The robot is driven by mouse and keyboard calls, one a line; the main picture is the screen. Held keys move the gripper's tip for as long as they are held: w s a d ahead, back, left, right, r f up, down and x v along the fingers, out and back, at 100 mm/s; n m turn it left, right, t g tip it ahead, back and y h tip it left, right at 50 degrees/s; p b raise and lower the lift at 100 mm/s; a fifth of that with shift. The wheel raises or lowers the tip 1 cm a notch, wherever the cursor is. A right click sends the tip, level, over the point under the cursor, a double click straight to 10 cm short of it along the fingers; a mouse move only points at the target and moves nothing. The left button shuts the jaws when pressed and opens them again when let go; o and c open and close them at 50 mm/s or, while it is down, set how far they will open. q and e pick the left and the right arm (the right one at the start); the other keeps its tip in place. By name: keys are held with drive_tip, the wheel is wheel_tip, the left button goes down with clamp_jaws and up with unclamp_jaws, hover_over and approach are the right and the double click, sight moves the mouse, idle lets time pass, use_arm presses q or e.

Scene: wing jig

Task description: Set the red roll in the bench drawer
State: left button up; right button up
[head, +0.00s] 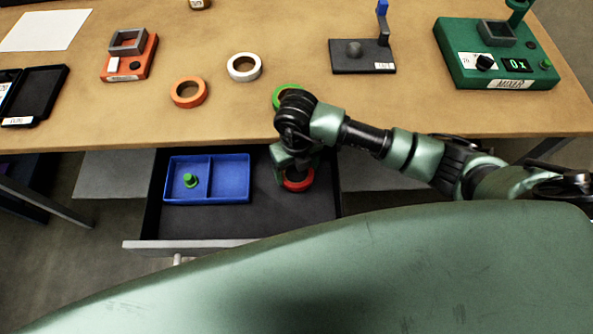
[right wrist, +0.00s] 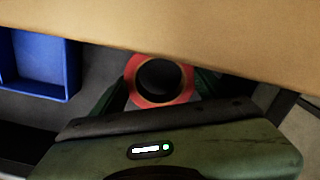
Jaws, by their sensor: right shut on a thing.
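The red roll (head: 298,183) is inside the open bench drawer (head: 293,225), in its right part, beside the blue tray. My right gripper (head: 296,172) reaches down into the drawer and is shut on the red roll. In the right wrist view the red roll (right wrist: 160,98) sits between the fingers, just under the bench top's edge. I cannot tell whether the roll touches the drawer floor. My left gripper is not in view.
A blue two-part tray (head: 228,180) with a green peg (head: 190,181) fills the drawer's left part. On the bench top (head: 220,120) are an orange roll (head: 175,93), a white roll (head: 233,72) and a partly hidden green roll (head: 279,98). The bench edge overhangs the drawer.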

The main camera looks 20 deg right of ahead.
drive_tip(key=shift+f, duration=1.05)
drive_tip(key=shift+f, duration=0.1)
drive_tip(key=o, duration=1.4)
